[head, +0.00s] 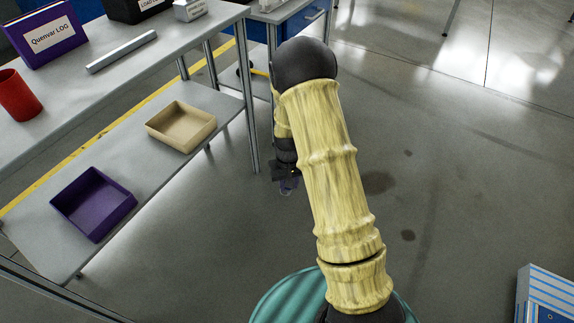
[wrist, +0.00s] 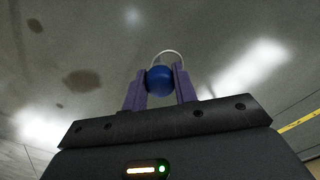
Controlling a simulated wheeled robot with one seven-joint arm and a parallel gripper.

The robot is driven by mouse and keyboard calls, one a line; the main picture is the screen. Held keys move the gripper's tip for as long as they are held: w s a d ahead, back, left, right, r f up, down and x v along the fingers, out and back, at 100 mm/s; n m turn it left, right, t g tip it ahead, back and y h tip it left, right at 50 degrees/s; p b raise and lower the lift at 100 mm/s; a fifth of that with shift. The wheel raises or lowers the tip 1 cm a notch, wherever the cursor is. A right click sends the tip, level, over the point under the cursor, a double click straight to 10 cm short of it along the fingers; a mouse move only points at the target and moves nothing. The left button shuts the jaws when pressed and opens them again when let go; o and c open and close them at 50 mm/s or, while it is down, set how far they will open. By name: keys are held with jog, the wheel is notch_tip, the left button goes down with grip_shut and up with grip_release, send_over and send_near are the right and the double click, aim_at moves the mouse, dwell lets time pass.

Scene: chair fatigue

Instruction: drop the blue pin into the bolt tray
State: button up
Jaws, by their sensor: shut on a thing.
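My gripper (wrist: 160,84) is shut on the blue pin (wrist: 159,81), whose round blue end shows between the two purple fingers in the wrist view. A thin pale ring or curve shows just beyond it. In the head view my gripper (head: 288,185) hangs beyond my arm, over the floor to the right of the bench; the pin is too small to make out there. Two open trays stand on the lower shelf: a beige tray (head: 181,140) and a purple tray (head: 94,225). Both look empty, and I see no label showing which is the bolt tray.
The upper bench top (head: 60,92) overhangs part of the lower shelf (head: 150,178). It carries a red cup (head: 19,95), a grey bar (head: 122,52) and a purple Quenvar LOG binder (head: 45,36). A bench leg (head: 248,100) stands between my gripper and the beige tray. Open floor lies right.

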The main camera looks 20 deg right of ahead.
jog(key=s+r+p, duration=0.3)
jog(key=r+p, duration=0.9)
jog(key=p, duration=0.9)
jog(key=s+r+p, duration=0.3)
jog(key=r+p, duration=0.9)
jog(key=p, duration=1)
jog(key=shift+a, duration=0.1)
